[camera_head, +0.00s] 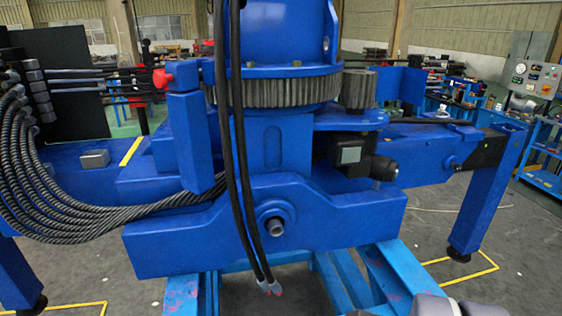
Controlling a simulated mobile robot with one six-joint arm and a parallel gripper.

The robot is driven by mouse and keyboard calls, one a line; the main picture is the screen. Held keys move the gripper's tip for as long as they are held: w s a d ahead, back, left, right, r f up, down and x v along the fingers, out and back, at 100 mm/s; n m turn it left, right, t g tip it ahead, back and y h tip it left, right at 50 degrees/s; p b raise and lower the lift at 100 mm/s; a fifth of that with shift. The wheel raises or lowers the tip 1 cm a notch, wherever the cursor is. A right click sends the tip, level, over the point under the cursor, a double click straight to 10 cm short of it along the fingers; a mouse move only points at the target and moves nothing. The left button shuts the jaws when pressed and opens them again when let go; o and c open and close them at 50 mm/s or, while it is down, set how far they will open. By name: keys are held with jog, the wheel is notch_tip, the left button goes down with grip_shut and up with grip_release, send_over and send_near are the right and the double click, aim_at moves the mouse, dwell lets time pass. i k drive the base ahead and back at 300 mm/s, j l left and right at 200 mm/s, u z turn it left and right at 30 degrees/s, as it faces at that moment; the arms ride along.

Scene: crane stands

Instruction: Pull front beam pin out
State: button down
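A blue crane stand fills the middle of the view. A blue side beam (425,150) runs out to the right and ends at a blue leg (485,200). A small light pin-like piece (442,112) stands on top of this beam. A round boss (452,162) shows on the beam's near face. A metal pin end (276,227) sticks out of a round collar in the front cross member (330,222). I cannot tell which of these is the front beam pin. My gripper is not in view; only grey rounded parts, probably my arm, show at the lower right edge.
Black hoses (238,150) hang down the front of the column. Bundled braided hoses (60,220) loop on the left. Light blue trestle bars (375,275) support the stand. Yellow lines mark the floor around the legs. A blue shelf (545,165) stands at the right.

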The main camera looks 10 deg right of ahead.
aim_at(458, 167)
jog(key=z, duration=1.35)
jog(key=i+l+z, duration=0.1)
jog(key=i+l, duration=1.45)
jog(key=i+j, duration=0.15)
jog(key=i, duration=0.2)
jog(key=i+j, duration=0.2)
jog(key=i, duration=0.15)
jog(key=i+j, duration=0.15)
jog(key=i, duration=0.2)
